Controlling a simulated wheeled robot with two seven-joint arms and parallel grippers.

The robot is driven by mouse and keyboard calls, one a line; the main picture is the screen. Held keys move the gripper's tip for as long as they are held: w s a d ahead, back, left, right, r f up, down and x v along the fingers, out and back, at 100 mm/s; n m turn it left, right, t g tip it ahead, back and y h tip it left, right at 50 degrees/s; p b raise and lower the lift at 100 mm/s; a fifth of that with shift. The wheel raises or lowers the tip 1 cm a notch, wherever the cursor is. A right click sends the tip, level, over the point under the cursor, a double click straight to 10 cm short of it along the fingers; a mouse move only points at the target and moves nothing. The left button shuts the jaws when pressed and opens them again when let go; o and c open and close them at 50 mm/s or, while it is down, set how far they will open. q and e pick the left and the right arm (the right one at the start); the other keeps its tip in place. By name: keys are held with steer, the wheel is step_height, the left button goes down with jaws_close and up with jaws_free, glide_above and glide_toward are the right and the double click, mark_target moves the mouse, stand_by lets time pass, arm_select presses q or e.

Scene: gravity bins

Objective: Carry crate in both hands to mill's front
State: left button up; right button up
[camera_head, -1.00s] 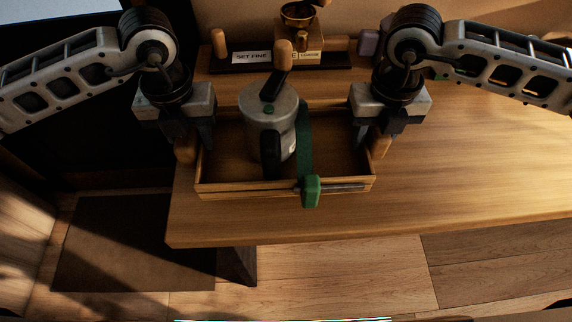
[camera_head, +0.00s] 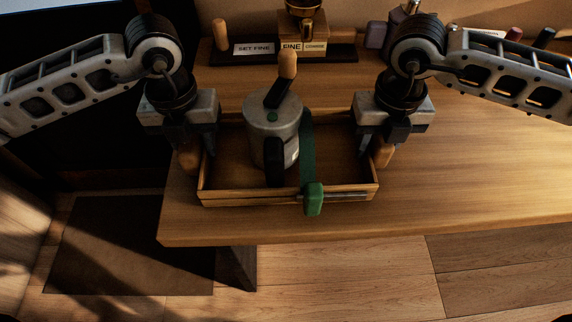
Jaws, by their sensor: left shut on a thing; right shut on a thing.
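A shallow wooden crate (camera_head: 230,194) is over the front left part of the wooden table; I cannot tell whether it touches the top. Inside stands a grey metal canister (camera_head: 272,118) with a black handle and a wood-knobbed crank. My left gripper (camera_head: 192,150) is shut on the crate's left wooden handle (camera_head: 189,156). My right gripper (camera_head: 378,148) is shut on the right handle (camera_head: 384,155). A brass-topped mill (camera_head: 304,22) stands at the back, partly cut off by the top edge, with FINE and COARSE labels at its front.
A dark rack (camera_head: 235,57) with a SET FINE card stands behind. Dark bottles stand at the back right. The wooden table (camera_head: 480,170) is clear on the right.

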arm_select(q)
steer(key=o, duration=1.2)
arm_select(e)
steer(key=o, duration=1.2)
arm_select(q)
steer(key=shift+o, duration=0.2)
arm_select(e)
steer(key=shift+o, duration=0.2)
arm_select(q)
step_height(320, 180, up, 12)
steer(key=shift+f, duration=0.15)
arm_select(e)
steer(key=shift+r, duration=0.3)
step_height(320, 180, up, 11)
steer(key=shift+r, duration=0.2)
